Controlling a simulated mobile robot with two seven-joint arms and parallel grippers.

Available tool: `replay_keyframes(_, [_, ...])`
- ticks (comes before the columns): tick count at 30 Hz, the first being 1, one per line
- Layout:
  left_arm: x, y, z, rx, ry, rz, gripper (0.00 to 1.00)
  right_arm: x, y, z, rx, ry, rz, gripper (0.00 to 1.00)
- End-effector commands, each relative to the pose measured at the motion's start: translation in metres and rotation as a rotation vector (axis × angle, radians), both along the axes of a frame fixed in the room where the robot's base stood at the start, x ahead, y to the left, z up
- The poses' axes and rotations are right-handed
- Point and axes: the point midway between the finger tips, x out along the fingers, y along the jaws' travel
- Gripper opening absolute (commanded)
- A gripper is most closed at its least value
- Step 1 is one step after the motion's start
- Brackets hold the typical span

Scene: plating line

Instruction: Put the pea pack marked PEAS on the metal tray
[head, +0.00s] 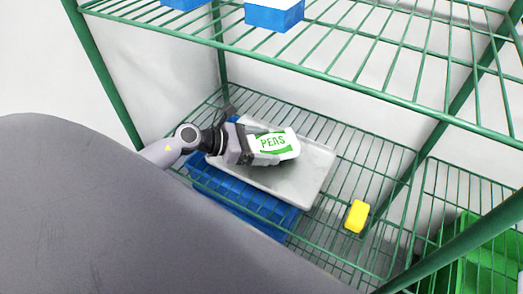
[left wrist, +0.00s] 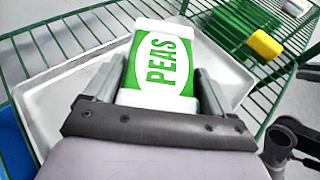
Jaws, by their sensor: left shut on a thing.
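The pea pack (head: 273,143) is white and green and marked PEAS. My left gripper (head: 262,152) is shut on it, with one finger on each side; the pack also shows between the fingers (left wrist: 157,88) in the left wrist view (left wrist: 163,65). The metal tray (head: 312,185) is pale grey and lies on the green wire shelf. It shows behind the pack in the left wrist view (left wrist: 55,97). The pack is over the tray; I cannot tell whether it touches it.
A blue crate (head: 240,200) is beside and below the tray's near side. A yellow block (head: 357,216) lies on the wire shelf right of the tray. A green crate (head: 485,265) is at the lower right. Blue-and-white boxes (head: 274,15) sit on the wire shelf above.

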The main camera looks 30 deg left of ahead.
Motion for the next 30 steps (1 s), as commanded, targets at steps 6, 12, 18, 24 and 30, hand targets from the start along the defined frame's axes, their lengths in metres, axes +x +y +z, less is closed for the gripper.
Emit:
replay_keyframes(6, [-0.007, -0.009, -0.024, -0.002, -0.002, 0.000, 0.41, 0.000, 0.000, -0.015, -0.001, 0.001, 0.002, 0.43])
replay_keyframes(12, [-0.007, -0.009, -0.022, -0.001, -0.003, 0.000, 0.41, 0.000, 0.000, -0.013, -0.001, -0.001, 0.002, 0.43])
replay_keyframes(18, [-0.008, -0.009, -0.027, 0.000, 0.000, -0.001, 0.94, 0.002, 0.000, -0.016, -0.001, -0.004, 0.001, 0.43])
replay_keyframes(24, [-0.008, -0.009, -0.027, 0.000, 0.000, -0.001, 1.00, 0.003, 0.001, -0.014, 0.003, -0.007, -0.002, 0.43])
replay_keyframes(30, [-0.010, -0.007, -0.022, 0.001, 0.001, 0.000, 1.00, 0.003, 0.001, -0.010, 0.005, -0.008, -0.003, 0.43])
